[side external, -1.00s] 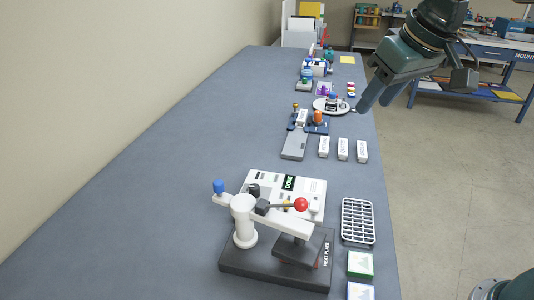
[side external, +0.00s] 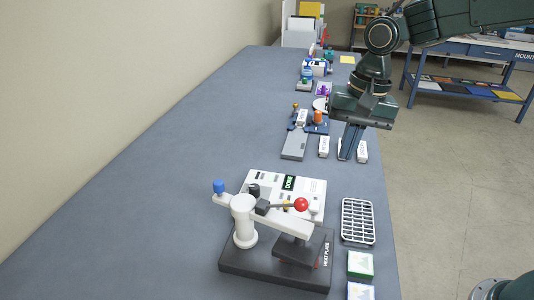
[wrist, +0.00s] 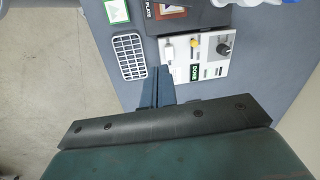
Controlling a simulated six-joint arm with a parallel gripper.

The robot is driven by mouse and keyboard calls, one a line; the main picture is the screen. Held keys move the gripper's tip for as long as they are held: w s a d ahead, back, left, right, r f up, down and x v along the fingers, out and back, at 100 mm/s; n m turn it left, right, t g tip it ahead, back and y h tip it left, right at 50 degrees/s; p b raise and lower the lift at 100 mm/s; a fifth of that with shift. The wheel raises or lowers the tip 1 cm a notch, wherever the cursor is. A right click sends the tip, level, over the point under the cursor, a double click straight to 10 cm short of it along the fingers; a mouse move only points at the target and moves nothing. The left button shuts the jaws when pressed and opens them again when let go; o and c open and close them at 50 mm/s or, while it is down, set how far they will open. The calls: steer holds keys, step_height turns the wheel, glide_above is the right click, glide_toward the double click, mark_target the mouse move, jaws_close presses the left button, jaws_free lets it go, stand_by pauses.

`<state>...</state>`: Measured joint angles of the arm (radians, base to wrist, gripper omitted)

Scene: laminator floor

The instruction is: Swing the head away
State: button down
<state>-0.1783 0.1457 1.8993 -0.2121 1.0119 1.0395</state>
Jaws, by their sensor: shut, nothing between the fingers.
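The press stands at the front of the bench on a dark base marked HEAT PLATE (side external: 240,262). Its white swing head (side external: 270,219) reaches from a white post (side external: 244,222) out over the plate, with a dark block under its end. A lever with a red ball (side external: 301,204) sits on the arm, and a blue knob (side external: 219,186) is at its rear end. My gripper (side external: 347,157) points down, shut and empty, over the white blocks behind the press. In the wrist view my gripper (wrist: 156,72) shows its fingers together, beside the white panel marked DONE (wrist: 205,58).
A white wire rack (side external: 357,221) stands right of the press, also in the wrist view (wrist: 130,55). A green-edged card (side external: 360,264) lies in front of it. Several white blocks (side external: 324,147) and small fixtures (side external: 296,143) stand farther back. The bench's left side is clear.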

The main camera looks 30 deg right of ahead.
steer(key=f+m+g, duration=0.1)
steer(key=f+m, duration=0.1)
steer(key=f+m+g+y, duration=0.1)
steer(key=f, duration=0.1)
steer(key=shift+d+f+m, duration=0.2)
steer(key=shift+f+m, duration=0.2)
steer(key=shift+f, duration=0.1)
steer(key=x, duration=1)
steer(key=shift+s+a, duration=0.35)
steer(key=shift+a, duration=0.25)
steer(key=shift+s+a, duration=0.3)
steer(key=shift+a, duration=0.15)
steer(key=shift+s+a, duration=0.4)
steer(key=shift+a, duration=0.25)
steer(key=shift+s, duration=0.1)
